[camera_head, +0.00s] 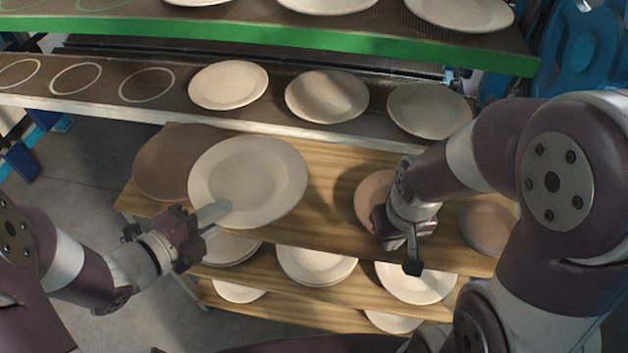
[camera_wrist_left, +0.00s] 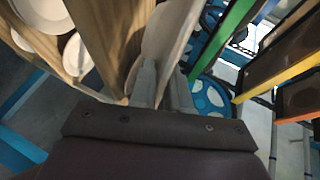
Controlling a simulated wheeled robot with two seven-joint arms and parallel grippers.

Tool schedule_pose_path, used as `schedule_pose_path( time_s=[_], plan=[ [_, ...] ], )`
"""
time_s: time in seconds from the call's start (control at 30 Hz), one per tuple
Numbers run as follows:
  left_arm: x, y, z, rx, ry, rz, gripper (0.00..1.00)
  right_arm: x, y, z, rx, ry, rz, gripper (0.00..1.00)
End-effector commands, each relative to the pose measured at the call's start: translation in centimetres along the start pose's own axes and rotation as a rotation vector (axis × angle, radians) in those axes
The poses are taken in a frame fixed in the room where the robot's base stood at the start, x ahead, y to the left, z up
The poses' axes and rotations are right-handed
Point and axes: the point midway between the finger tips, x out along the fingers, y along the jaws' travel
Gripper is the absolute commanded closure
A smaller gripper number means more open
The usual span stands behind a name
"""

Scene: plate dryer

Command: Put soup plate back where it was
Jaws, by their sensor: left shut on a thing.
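My left gripper (camera_head: 212,213) is shut on the near rim of a pale soup plate (camera_head: 248,178). The plate is held above the top board of the wooden rack (camera_head: 325,170), overlapping a brown plate (camera_head: 165,160) behind it. In the left wrist view the held plate (camera_wrist_left: 178,50) shows nearly edge-on between the fingers (camera_wrist_left: 163,88). My right gripper (camera_head: 408,245) hangs over the rack's front edge, in front of another brownish plate (camera_head: 372,190) that it partly hides. Its finger opening is not clear.
The grey shelf behind has empty ring marks (camera_head: 76,78) at left and several pale plates (camera_head: 228,85) at right. A green-edged shelf (camera_head: 300,38) with plates stands above. A brown plate (camera_head: 487,226) lies at right; lower boards hold stacked plates (camera_head: 316,264).

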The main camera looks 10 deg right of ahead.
Motion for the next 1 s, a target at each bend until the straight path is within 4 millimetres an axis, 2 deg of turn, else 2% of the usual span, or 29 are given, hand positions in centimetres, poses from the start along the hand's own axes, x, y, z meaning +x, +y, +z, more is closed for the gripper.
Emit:
schedule_pose_path(
  time_s=[0.07,0.13,0.3,0.4,0.5,0.67,0.87,1.0],
  plan=[
    [0.6,0.8,-0.3,0.008,0.019,0.0,1.0,0.9,0.0,0.1,0.0,0.001,0.0,1.0],
    [2.1,1.3,-0.4,0.011,0.03,0.001,1.0,1.4,0.0,0.2,0.0,0.001,0.0,1.0],
    [7.7,2.3,0.1,0.008,0.031,0.003,1.0,2.3,0.0,0.3,0.0,0.0,0.0,1.0],
    [10.4,2.8,0.5,0.008,0.028,0.001,1.0,2.6,0.0,0.3,0.0,0.0,0.0,1.0],
    [12.1,3.0,0.7,0.008,0.026,0.0,1.0,2.7,0.0,0.3,0.0,0.0,0.0,1.0],
    [13.2,3.6,0.9,0.006,0.023,0.0,1.0,2.9,0.0,0.4,0.0,0.0,0.0,1.0],
    [14.2,6.8,1.4,0.006,0.022,0.001,1.0,3.6,0.0,0.4,0.0,0.0,0.0,1.0],
    [14.2,6.9,1.4,0.007,0.021,-0.001,1.0,3.5,0.0,0.4,0.0,0.0,0.0,1.0]
  ],
)
